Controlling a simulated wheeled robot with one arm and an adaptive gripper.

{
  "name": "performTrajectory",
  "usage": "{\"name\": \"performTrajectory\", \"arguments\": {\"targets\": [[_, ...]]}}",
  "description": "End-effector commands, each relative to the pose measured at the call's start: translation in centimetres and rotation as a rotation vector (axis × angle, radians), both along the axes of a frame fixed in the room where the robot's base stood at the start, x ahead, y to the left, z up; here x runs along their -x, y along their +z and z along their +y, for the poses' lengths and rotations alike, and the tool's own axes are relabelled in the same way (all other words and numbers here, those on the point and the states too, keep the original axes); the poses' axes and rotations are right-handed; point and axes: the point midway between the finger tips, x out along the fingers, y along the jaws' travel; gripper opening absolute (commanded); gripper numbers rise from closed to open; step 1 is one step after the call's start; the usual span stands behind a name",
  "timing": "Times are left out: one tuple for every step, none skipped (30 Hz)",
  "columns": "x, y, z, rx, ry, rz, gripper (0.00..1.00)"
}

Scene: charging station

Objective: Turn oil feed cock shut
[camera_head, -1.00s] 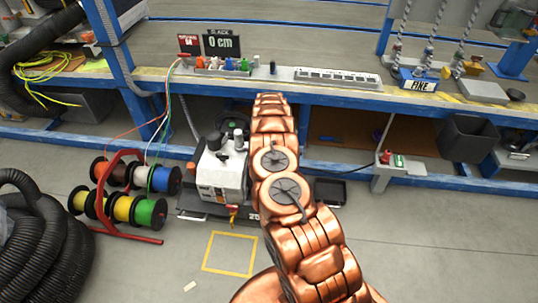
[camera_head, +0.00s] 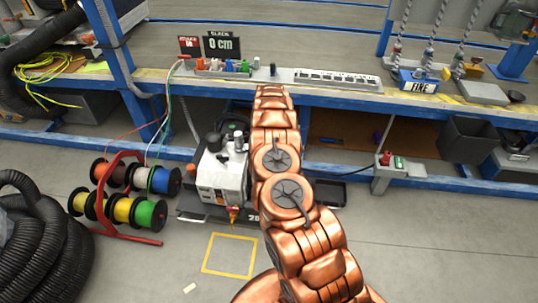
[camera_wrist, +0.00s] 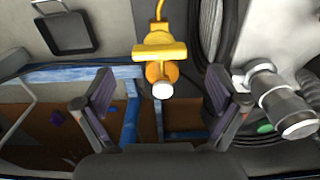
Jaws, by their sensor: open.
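A yellow fitting (camera_wrist: 162,50) with a yellow crosspiece and a round pale end sits at the upper middle of the wrist view. It looks like the oil feed cock, but I cannot be sure. My gripper (camera_wrist: 160,98) is open, with one dark finger on each side of the picture. The fitting appears ahead of the gap between the fingers, and I see no contact. In the head view, a small yellow and red part (camera_head: 233,214) shows low on the front of the white machine (camera_head: 221,172). My arm hides the gripper there.
A blue-framed bench (camera_head: 340,95) runs above the machine. A black tray (camera_wrist: 66,33) lies at the wrist view's upper left. A metal cylindrical fitting (camera_wrist: 280,100) is close to the right finger. Cable spools (camera_head: 125,195) stand left of the machine.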

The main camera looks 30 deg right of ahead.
Motion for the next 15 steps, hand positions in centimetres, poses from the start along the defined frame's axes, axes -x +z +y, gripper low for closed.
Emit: {"name": "performTrajectory", "arguments": {"targets": [[-0.2, 1.0, 0.0, 0.000, 0.000, -0.004, 0.96], [-0.2, 1.5, 0.0, 0.000, 0.000, -0.004, 0.96], [-0.1, 2.0, 0.1, -0.001, 0.000, -0.003, 0.96], [-0.1, 2.4, 0.1, -0.001, 0.001, -0.002, 0.96], [0.0, 2.9, 0.1, -0.001, 0.001, -0.001, 0.96], [0.0, 3.4, 0.1, -0.003, 0.001, 0.000, 0.96], [0.0, 3.9, 0.1, -0.003, 0.001, 0.000, 0.96], [0.0, 4.4, 0.1, -0.003, 0.001, 0.000, 0.96], [0.0, 5.0, 0.1, -0.003, 0.001, 0.000, 0.96], [0.0, 5.4, 0.1, -0.001, 0.001, 0.000, 0.96], [0.0, 5.8, 0.1, -0.002, 0.001, -0.001, 0.96], [-0.1, 6.3, 0.1, -0.001, 0.001, -0.001, 0.96], [-0.1, 6.6, 0.1, -0.001, 0.001, -0.001, 0.96], [-0.1, 6.9, 0.1, -0.001, 0.001, -0.001, 0.96], [-0.1, 7.2, 0.1, -0.002, 0.000, -0.001, 0.96]]}}
